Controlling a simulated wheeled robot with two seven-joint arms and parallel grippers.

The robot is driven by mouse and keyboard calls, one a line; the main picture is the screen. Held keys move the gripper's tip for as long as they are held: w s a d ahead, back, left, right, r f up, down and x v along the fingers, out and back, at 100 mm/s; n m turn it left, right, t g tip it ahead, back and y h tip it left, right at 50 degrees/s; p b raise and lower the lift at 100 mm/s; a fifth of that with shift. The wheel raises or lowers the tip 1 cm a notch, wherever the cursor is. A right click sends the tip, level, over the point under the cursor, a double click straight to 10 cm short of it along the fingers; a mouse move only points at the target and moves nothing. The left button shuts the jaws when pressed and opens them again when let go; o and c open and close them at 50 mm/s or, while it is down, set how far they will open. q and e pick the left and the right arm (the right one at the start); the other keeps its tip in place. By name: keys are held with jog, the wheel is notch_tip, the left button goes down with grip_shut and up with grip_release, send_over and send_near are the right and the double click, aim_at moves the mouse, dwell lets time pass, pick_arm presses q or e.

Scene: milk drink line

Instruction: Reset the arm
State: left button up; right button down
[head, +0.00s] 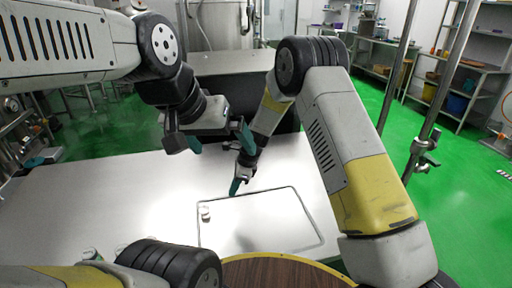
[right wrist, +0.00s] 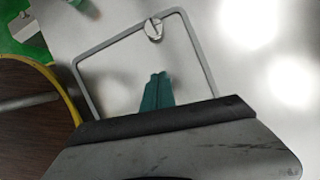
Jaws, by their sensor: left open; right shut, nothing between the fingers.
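My left gripper (head: 218,141) is held above the far part of the white table (head: 100,205) in the head view. Its two teal fingers are spread apart with nothing between them. My right gripper (head: 235,188) points down at the far edge of a thin rectangular frame (head: 309,215) on the table. Its teal fingers (right wrist: 157,91) are together and empty in the right wrist view. I cannot tell whether the fingertips touch the table. The frame also shows in the right wrist view (right wrist: 207,58).
A small white round piece (head: 205,213) sits at the frame's left side; it also shows in the right wrist view (right wrist: 153,29). A brown round top with a yellow rim (head: 285,272) stands at the near edge. Metal poles (head: 398,80) stand at right.

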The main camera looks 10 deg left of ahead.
jog(key=s+d+r+n+t, duration=0.1)
jog(key=s+d+r+n, duration=0.15)
jog(key=d+r, duration=0.5)
jog(key=s+d+r+n+t, duration=0.1)
jog(key=d+r+n, duration=0.25)
jog(key=r, duration=0.65)
jog(key=s+d+r+n+t, duration=0.1)
jog(key=d+r+n, duration=0.1)
jog(key=d+r, duration=0.5)
jog(key=s+d+r+n+t+h, duration=0.1)
jog(key=s+d+r+n+t, duration=0.1)
jog(key=s+d+r+n, duration=0.2)
jog(key=s+d+r+n+t+h, duration=0.1)
jog(key=s+d+r+n, duration=0.3)
jog(key=s+d, duration=0.6)
jog(key=shift+s+d+r+t, duration=0.4)
jog(key=shift+s+r+t, duration=0.1)
jog(key=shift+s, duration=1.8)
